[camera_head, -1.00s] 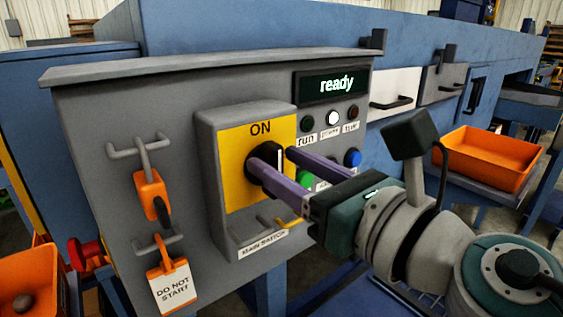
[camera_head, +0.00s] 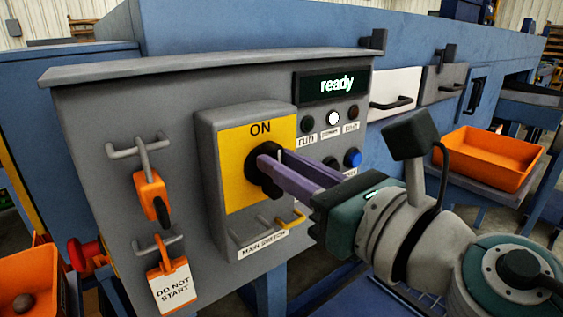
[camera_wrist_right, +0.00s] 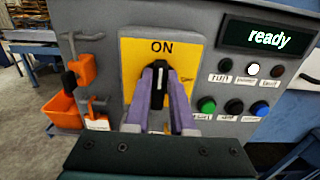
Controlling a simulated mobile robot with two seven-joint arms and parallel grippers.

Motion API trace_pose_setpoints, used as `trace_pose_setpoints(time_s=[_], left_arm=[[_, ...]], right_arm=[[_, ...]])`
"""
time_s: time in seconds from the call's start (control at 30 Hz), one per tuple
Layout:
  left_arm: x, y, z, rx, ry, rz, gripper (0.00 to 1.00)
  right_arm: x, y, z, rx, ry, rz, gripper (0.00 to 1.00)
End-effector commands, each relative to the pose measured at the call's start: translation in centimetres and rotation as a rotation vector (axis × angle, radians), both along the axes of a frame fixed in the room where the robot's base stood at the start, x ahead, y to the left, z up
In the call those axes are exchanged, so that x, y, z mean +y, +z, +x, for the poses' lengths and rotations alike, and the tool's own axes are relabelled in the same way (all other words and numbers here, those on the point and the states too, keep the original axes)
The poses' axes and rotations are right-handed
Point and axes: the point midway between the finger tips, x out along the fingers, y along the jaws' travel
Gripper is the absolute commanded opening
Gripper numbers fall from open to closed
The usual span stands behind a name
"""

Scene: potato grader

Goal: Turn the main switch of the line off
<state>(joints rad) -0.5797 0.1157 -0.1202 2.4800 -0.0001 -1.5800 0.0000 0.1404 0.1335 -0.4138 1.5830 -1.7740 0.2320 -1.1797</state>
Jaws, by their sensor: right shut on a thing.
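The main switch is a black rotary handle (camera_head: 258,174) on a yellow plate (camera_head: 236,190) marked ON, in a grey housing labelled MAIN SWITCH. In the right wrist view the handle (camera_wrist_right: 159,76) stands upright, its white line pointing up towards ON. My right gripper (camera_head: 272,166) is shut on the handle, with one purple finger on each side of it. In the head view the fingers hide part of the handle. The display (camera_head: 333,84) reads "ready". My left gripper is not in view.
An orange padlock (camera_head: 152,197) and a DO NOT START tag (camera_head: 171,284) hang on hooks left of the switch. Several buttons sit on the right, near my fingers. Orange bins stand at the lower left (camera_head: 22,272) and right (camera_head: 490,156).

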Motion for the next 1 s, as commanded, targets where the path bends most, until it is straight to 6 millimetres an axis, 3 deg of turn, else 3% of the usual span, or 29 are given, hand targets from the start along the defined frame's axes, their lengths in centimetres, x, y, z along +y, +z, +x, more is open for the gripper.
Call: trace_pose_setpoints(time_s=[0.37,1.0], left_arm=[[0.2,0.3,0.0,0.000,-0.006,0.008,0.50],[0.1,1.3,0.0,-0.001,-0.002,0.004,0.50]], right_arm=[[-0.2,0.1,0.1,0.052,-0.001,0.071,0.00],[-0.9,-0.3,0.7,0.383,-0.001,0.527,0.00]])
